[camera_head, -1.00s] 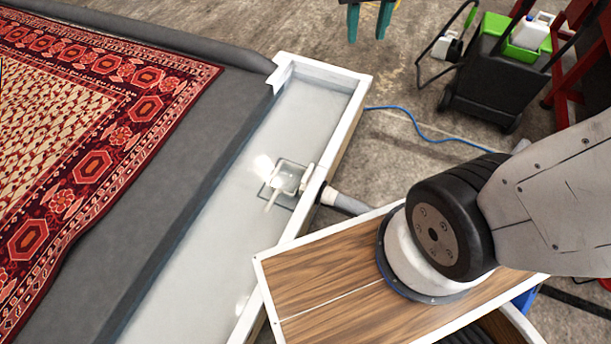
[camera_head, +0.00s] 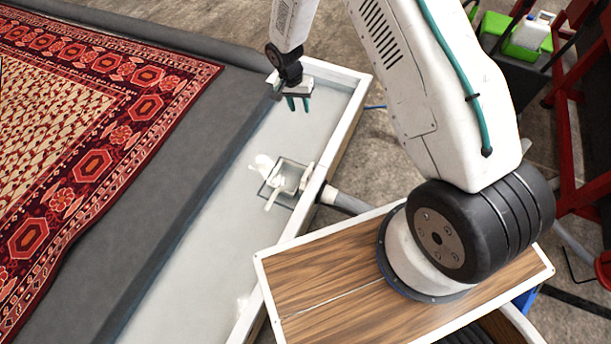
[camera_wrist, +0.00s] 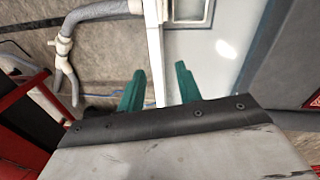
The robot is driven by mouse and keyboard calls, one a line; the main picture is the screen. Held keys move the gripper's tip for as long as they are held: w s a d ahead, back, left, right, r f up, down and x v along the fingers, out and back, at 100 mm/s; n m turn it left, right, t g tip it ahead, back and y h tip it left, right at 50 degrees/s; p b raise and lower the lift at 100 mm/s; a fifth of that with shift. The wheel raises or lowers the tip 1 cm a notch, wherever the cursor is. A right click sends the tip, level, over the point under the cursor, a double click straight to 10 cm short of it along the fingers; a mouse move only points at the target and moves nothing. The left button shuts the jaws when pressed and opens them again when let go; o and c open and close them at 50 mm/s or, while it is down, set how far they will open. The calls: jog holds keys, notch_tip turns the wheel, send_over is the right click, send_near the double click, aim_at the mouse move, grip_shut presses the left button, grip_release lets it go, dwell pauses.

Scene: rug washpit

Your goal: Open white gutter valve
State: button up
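The white gutter valve (camera_head: 278,186) sits in the white gutter (camera_head: 190,262), at a square drain fitting near the gutter's right wall. A grey pipe runs out from the wall beside it. My gripper (camera_head: 298,104) hangs over the far part of the gutter, beyond the valve and apart from it. Its two green fingers (camera_wrist: 160,88) are spread with nothing between them. In the wrist view only part of the square fitting (camera_wrist: 190,12) shows at the top edge, and the valve's handle cannot be made out there.
A patterned red rug (camera_head: 95,130) lies on the grey padded surface left of the gutter. The grey pipe (camera_head: 345,202) also shows in the wrist view (camera_wrist: 95,12).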

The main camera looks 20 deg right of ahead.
notch_tip(320, 180, down, 11)
jog(key=s, duration=0.2)
jog(key=m, duration=0.2)
send_over(305, 175)
jog(key=w, duration=0.1)
notch_tip(305, 175, down, 14)
jog(key=f, duration=0.1)
jog(key=shift+g, duration=0.4)
jog(key=x, duration=0.5)
jog(key=a+x, duration=0.1)
jog(key=x, duration=0.1)
jog(key=shift+w+f, duration=0.1)
jog(key=shift+f, duration=0.2)
